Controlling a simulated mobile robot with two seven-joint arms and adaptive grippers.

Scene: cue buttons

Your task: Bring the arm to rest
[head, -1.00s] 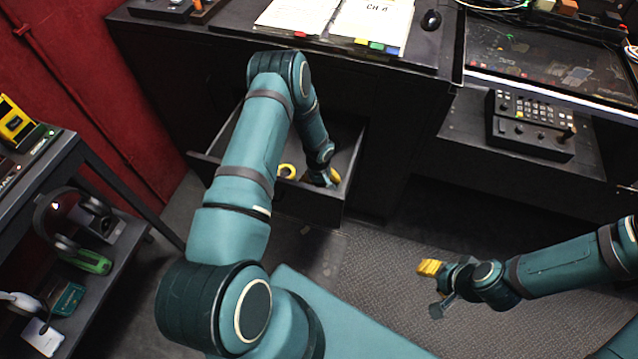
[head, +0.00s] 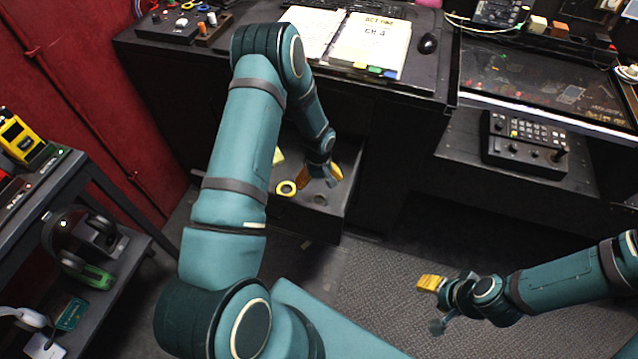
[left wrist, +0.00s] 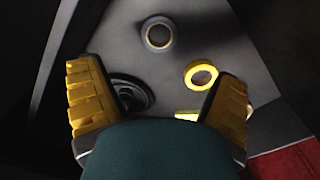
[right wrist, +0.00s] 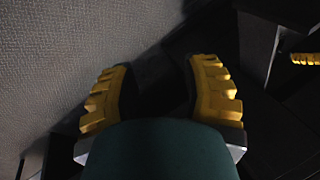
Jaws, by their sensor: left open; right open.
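My left gripper (head: 324,178) is open, with its yellow pads in or just over the open drawer (head: 347,188) of the black desk. In the left wrist view its fingers (left wrist: 160,105) are spread, with nothing between them held. Beyond them lie a yellow tape roll (left wrist: 201,75), a grey ring (left wrist: 158,34) and a dark round thing (left wrist: 131,94), partly hidden by a finger. The yellow roll also shows in the head view (head: 286,188). My right gripper (head: 432,304) is open and empty above the grey mat. The right wrist view shows its fingers (right wrist: 160,95) apart.
An open binder (head: 368,45) and a black mouse (head: 428,43) lie on the desk top. A control panel (head: 525,140) sits on the right ledge. A shelf rack (head: 60,190) with headphones stands at left. The mat (head: 380,310) is clear.

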